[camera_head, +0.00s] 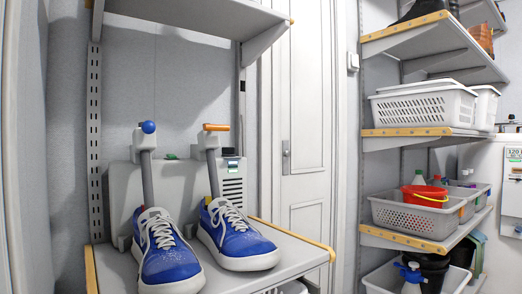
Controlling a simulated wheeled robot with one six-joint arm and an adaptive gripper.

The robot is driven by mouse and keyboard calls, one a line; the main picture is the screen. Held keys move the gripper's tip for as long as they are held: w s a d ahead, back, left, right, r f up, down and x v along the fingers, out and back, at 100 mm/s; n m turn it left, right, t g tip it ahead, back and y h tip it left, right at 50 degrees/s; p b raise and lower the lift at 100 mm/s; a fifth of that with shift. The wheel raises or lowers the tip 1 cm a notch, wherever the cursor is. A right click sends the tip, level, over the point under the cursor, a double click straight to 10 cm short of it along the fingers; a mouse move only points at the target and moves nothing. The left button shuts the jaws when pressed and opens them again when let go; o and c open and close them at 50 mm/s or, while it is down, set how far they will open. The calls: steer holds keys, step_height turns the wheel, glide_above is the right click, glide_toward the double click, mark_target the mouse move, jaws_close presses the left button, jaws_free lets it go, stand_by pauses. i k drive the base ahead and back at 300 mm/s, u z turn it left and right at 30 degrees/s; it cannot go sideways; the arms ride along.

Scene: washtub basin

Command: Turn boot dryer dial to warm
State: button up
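A grey boot dryer (120,186) stands on a shelf against the back wall. Two upright tubes rise from it, and a blue shoe with white laces sits at the foot of each: the left shoe (166,252) and the right shoe (238,240). A blue knob (148,127) tops the left tube and an orange bar (215,127) tops the right one. A small green part (171,156) shows on top of the body. A vented panel (233,186) with a small green label is at its right. I cannot tell which part is the dial or its setting. My gripper is not in view.
An empty shelf (196,14) overhangs the dryer. A white door (303,110) stands to the right. Further right, a rack holds white baskets (425,106) and a red bucket (424,195). The shelf's front edge (296,240) has wooden trim.

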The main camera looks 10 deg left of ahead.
mark_target(227, 152)
steer(key=z, duration=0.3)
steer(key=i, duration=1.15)
steer(key=u, duration=0.45)
